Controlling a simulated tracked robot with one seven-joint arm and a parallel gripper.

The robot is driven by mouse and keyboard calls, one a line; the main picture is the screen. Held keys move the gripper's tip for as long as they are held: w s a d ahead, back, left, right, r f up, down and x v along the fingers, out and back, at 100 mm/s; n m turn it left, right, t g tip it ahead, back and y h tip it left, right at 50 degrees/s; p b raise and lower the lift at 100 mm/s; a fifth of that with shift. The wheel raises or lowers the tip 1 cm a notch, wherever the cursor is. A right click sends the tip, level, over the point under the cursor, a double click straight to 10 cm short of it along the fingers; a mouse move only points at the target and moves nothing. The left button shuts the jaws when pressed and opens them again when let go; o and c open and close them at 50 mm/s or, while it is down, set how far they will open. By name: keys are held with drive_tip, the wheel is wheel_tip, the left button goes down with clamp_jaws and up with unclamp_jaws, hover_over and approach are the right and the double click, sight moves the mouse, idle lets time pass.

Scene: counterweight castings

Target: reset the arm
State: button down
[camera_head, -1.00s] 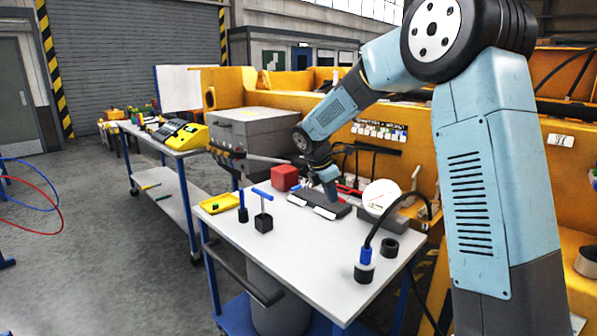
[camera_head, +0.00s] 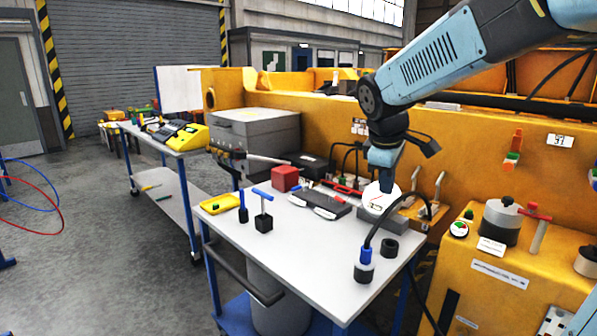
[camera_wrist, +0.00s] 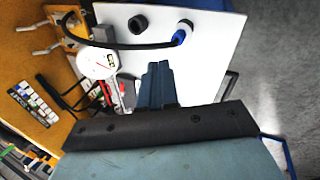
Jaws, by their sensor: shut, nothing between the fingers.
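My gripper (camera_head: 382,178) hangs from my arm above the back right of the white-topped cart (camera_head: 325,262), in front of the yellow machine wall. In the head view it overlaps the top of a round white dial gauge (camera_head: 378,200). In the wrist view my gripper (camera_wrist: 157,72) has its fingers together and empty, over the white tabletop (camera_wrist: 218,65). The dial gauge (camera_wrist: 97,62) shows to the left of the fingers there. I cannot tell the exact height above the table.
On the cart stand a red cube (camera_head: 285,178), a dark flat case (camera_head: 320,203), a blue T-handled tool (camera_head: 263,210), a yellow tray (camera_head: 219,204), a black ring (camera_head: 389,247) and a blue-topped plug (camera_head: 365,266) with a cable. The yellow machine (camera_head: 490,285) stands at right.

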drive_tip(key=s+d+m+t+y, duration=0.1)
drive_tip(key=s+d+m, duration=0.1)
drive_tip(key=s+m, duration=0.3)
drive_tip(key=s+d+m+t+y, duration=0.1)
drive_tip(key=s+m, duration=0.5)
drive_tip(key=s, duration=0.8)
drive_tip(key=shift+d+f, duration=0.3)
drive_tip(key=shift+d, duration=0.25)
